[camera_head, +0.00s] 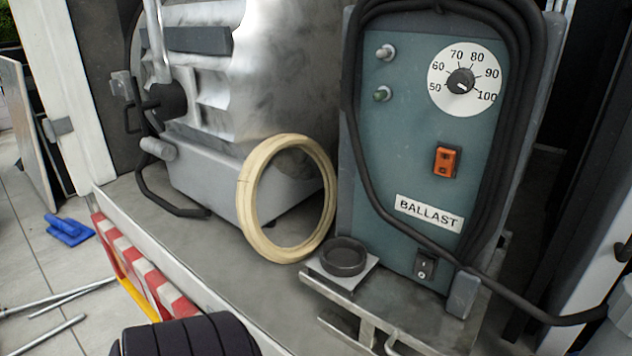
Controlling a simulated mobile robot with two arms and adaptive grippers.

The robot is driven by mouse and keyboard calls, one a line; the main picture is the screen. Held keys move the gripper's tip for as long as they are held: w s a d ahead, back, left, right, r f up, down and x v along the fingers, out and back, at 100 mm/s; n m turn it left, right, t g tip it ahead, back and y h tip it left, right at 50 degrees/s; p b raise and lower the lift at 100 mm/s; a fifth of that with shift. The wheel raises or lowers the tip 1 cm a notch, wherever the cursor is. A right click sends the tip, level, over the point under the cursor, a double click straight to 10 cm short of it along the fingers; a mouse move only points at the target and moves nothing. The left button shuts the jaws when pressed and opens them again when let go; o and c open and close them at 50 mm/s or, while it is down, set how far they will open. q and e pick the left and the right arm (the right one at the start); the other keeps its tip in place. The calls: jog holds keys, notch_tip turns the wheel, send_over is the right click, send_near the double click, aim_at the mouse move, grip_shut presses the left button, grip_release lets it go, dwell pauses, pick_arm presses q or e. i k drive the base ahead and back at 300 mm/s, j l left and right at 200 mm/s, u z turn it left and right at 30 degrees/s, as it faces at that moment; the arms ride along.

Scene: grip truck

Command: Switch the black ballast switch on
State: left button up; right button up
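The black ballast switch (425,267) is a small rocker switch low on the front of a blue-green ballast box (400,150). It sits below the white BALLAST label (429,213). It has light markings, but I cannot tell its position for sure at this size. An orange switch (446,161) is higher on the same panel, under a dial (461,80) marked 50 to 100. Neither of my grippers is in view, and nothing touches the black switch.
A thick black cable (358,160) loops around the panel and passes close to the switch. A cream ring (252,225) leans left of the box. A black round cup (344,257) and a metal rail (345,310) are in front. A dark ribbed shape (187,337) is at the bottom edge.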

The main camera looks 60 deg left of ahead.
aim_at(425, 266)
jog(key=u, duration=1.55)
